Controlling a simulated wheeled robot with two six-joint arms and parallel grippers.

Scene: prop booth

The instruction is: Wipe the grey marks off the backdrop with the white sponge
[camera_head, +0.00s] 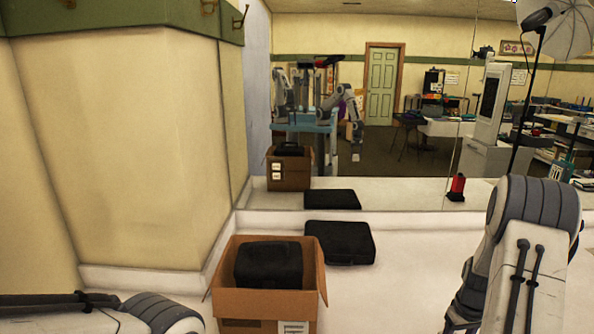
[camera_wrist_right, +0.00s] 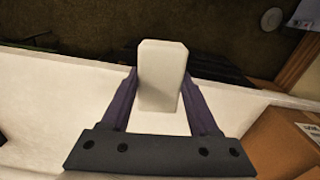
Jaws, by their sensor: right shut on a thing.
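In the right wrist view, my right gripper (camera_wrist_right: 160,92) is shut on the white sponge (camera_wrist_right: 160,70), a pale block held between the two purple fingers. In the head view my right arm rises at the right, but its gripper and the sponge are not visible there. My left arm shows only as links at the lower left; its gripper is out of view. A large mirror-like panel (camera_head: 400,185) stands at the back and reflects the room and my body. I cannot make out grey marks on any surface, so I cannot tell where the backdrop's marks are.
An open cardboard box (camera_head: 265,301) with a black case (camera_head: 268,265) inside stands at the front centre. Another black case (camera_head: 340,243) lies flat behind it. A cream wall (camera_head: 120,140) closes the left side. The white surface (camera_head: 400,285) right of the box is clear.

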